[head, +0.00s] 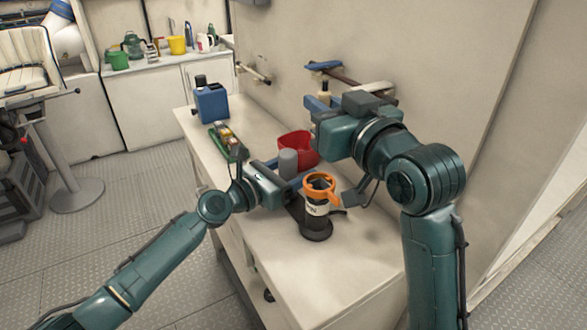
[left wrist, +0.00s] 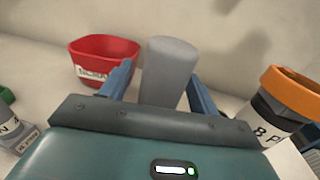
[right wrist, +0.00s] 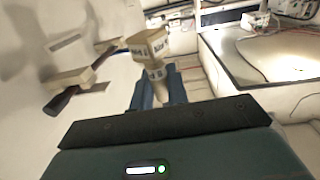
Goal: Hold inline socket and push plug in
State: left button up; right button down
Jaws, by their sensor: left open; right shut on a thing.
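A plain grey cylinder (head: 289,164) stands on the white counter between the open fingers of my left gripper (head: 284,173). It also shows in the left wrist view (left wrist: 167,72); I cannot tell whether the fingers touch it. An orange-topped, black-and-white labelled cylinder (head: 317,205) stands to its right, nearer the counter's front. My right gripper (right wrist: 158,85) is shut on a cream, lettered piece (right wrist: 152,45) and holds it above the counter, near the wall. Markings do not settle which piece is socket or plug.
A red tub (head: 298,146) stands behind the grey cylinder. A green tray (head: 226,143) with small items and a blue can (head: 211,104) stand farther left on the counter (head: 340,275). A dark-handled tool with a cream head (right wrist: 70,80) is at the wall.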

pick_arm(q)
jog(key=c, duration=1.3)
pick_arm(e)
jog(key=f+m+t+h, duration=0.1)
jog(key=f+h, duration=0.1)
jog(key=w+f+m+h, duration=0.1)
jog(key=f+m+h, duration=0.1)
jog(key=f, duration=0.1)
jog(key=shift+w+t+h, duration=0.15)
jog(key=shift+t+h, duration=0.15)
jog(key=shift+t, duration=0.1)
jog(key=shift+s+f+m+t+h, duration=0.1)
jog(key=shift+s+f+m+h, duration=0.2)
jog(key=shift+m+h, duration=0.4)
jog(key=shift+s+f+m+t+h, duration=0.15)
jog(key=shift+f+m+h, duration=0.3)
jog(key=shift+h, duration=0.5)
jog(key=shift+s+f+m+t+h, duration=0.1)
jog(key=shift+s+f+m+h, duration=0.2)
jog(key=shift+m+h, duration=0.4)
